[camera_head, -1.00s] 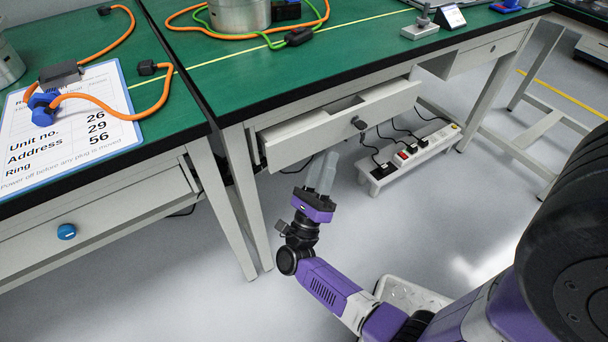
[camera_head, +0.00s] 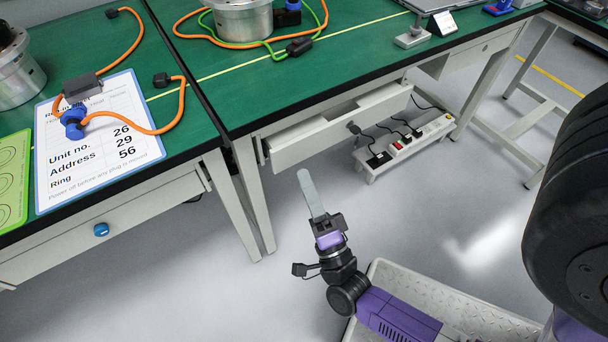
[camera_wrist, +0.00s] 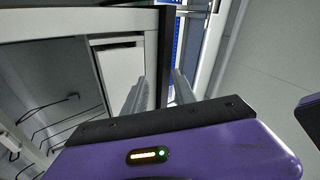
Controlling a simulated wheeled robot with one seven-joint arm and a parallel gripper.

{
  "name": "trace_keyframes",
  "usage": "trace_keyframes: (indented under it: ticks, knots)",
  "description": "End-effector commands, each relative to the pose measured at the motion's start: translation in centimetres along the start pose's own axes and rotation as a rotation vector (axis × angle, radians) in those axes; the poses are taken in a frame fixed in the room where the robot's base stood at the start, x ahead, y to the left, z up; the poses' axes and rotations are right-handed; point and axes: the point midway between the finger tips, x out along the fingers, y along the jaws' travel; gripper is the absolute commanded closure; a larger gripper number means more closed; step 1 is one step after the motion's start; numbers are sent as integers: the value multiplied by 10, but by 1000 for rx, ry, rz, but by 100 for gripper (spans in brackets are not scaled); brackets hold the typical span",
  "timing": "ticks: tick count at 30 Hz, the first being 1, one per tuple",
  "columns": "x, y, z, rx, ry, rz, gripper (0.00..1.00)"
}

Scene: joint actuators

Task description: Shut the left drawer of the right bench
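The left drawer (camera_head: 335,124) of the right bench (camera_head: 300,72) stands partly pulled out under the green top; its open upper side shows behind the pale front. A dark knob (camera_head: 354,128) sits on that front. My gripper (camera_head: 304,173) is in front of and below the drawer's left part, pointing up toward the bench, apart from the drawer and knob. Its grey fingers overlap in the head view. In the wrist view, the fingers (camera_wrist: 160,88) stand apart with nothing between them, so it is open and empty.
A power strip with cables (camera_head: 405,146) is on a low shelf to the right. The floor (camera_head: 225,290) left of my arm is clear.

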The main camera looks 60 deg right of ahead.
Motion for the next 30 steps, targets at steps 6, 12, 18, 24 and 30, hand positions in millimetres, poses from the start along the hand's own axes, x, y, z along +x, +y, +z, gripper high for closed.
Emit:
trace_keyframes:
  ticks: [6, 12, 18, 24, 30]
  knots:
    - [-2, -43, 5, -119, -124, 45, 67]
    - [-6, -67, 9, -206, -214, 70, 67]
    - [-8, -77, 11, -250, -256, 79, 67]
    - [-9, -77, 11, -258, -262, 79, 67]
    - [-8, -78, 11, -257, -260, 80, 85]
